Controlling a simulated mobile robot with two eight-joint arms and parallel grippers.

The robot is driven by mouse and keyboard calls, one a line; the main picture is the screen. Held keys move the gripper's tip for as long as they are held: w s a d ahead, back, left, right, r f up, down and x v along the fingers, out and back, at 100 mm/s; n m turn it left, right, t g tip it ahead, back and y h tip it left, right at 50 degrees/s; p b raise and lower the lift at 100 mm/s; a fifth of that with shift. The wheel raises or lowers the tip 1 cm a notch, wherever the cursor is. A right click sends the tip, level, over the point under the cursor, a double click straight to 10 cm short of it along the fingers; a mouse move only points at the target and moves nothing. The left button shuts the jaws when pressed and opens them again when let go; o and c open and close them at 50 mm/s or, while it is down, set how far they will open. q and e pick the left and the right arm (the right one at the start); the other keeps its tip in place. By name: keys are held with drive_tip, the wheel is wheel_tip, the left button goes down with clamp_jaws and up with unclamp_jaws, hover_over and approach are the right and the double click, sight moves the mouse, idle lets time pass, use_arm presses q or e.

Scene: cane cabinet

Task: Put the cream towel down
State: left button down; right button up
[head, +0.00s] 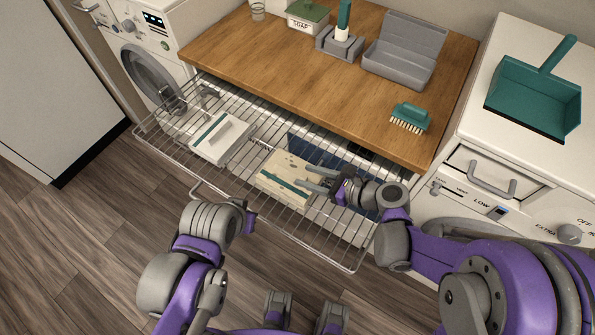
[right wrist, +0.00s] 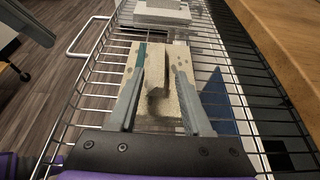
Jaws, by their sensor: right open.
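The cream towel (head: 284,177), with a teal stripe, lies folded on the pulled-out wire rack (head: 178,128). My right gripper (head: 311,180) is open over the towel's right part. In the right wrist view, its two fingers (right wrist: 160,93) stand apart on either side of a raised strip of the cream towel (right wrist: 158,118). Whether the fingertips touch the cloth I cannot tell. My left arm is at the lower left, away from the towel, and its fingers do not show.
A white folded piece with a teal stripe (head: 222,138) lies left on the rack. Something dark blue (head: 308,148) shows near the rack's back. The wooden counter (head: 270,62) overhangs behind, with a teal brush (head: 411,117) near its edge. White machines stand at both sides.

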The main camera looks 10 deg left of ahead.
drive_tip(key=s+d+n+h, duration=0.2)
drive_tip(key=d+n, duration=0.1)
drive_tip(key=d, duration=0.1)
drive_tip(key=s+d+n+h, duration=0.2)
drive_tip(key=s+d+n, duration=0.1)
drive_tip(key=d+n, duration=0.1)
drive_tip(key=s+d+r+n+h, duration=0.1)
drive_tip(key=s+d+n+h, duration=0.1)
drive_tip(key=d, duration=0.3)
drive_tip(key=shift+s+d+r+n+h, duration=0.1)
drive_tip(key=shift+s+n+h, duration=0.2)
drive_tip(key=shift+s+n, duration=0.5)
drive_tip(key=s+d+r+n+h, duration=0.1)
drive_tip(key=s+d+n+h, duration=0.4)
drive_tip(key=d+n, duration=0.5)
drive_tip(key=shift+s+d+n+t+h, duration=0.2)
drive_tip(key=shift+s+n+t+h, duration=0.1)
drive_tip(key=shift+n+h, duration=0.3)
drive_tip(key=shift+r, duration=0.1)
